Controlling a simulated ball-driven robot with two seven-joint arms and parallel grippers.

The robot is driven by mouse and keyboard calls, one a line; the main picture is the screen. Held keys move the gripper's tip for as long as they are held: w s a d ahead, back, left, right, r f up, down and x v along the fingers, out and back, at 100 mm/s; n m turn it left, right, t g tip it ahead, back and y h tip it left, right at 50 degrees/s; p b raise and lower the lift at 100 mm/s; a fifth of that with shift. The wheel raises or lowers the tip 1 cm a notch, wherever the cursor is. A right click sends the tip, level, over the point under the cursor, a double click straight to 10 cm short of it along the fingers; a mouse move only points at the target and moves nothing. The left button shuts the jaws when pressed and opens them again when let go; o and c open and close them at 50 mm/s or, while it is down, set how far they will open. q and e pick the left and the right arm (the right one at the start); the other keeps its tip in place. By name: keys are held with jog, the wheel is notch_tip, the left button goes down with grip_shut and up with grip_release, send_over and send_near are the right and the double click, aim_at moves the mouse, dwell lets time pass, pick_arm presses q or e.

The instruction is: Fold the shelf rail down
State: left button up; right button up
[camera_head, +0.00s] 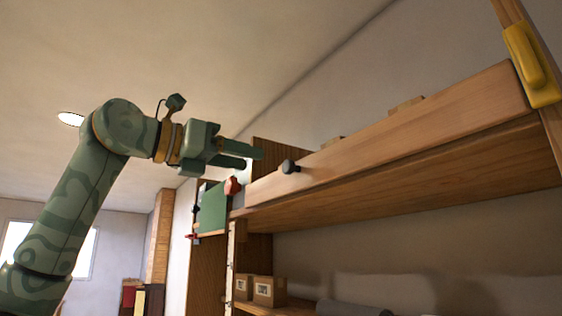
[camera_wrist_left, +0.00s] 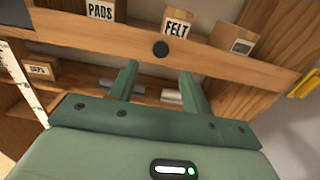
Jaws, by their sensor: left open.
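The shelf rail (camera_head: 400,135) is a long light-wood board standing upright along the front edge of the upper shelf. A dark round knob (camera_head: 289,167) sticks out from its face near the left end. In the left wrist view the rail (camera_wrist_left: 235,67) crosses the picture, and the knob (camera_wrist_left: 160,48) lies ahead, between and beyond the fingertips. My left gripper (camera_head: 251,158) is open and empty, to the left of the knob and apart from it. It also shows in the left wrist view (camera_wrist_left: 158,72), with its two green fingers spread. My right gripper is not in view.
A red piece (camera_head: 233,185) sits at the rail's left end, and a yellow piece (camera_head: 535,65) is on the right post. Boxes labelled PADS (camera_wrist_left: 101,9) and FELT (camera_wrist_left: 176,23) stand behind the rail. Small boxes (camera_head: 262,290) and a grey roll (camera_head: 350,309) lie below.

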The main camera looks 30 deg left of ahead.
aim_at(285, 166)
pick_arm(q)
jog(key=p+x, duration=0.2)
jog(key=x, duration=0.6)
jog(key=shift+w+d, duration=0.25)
jog(key=c, duration=1)
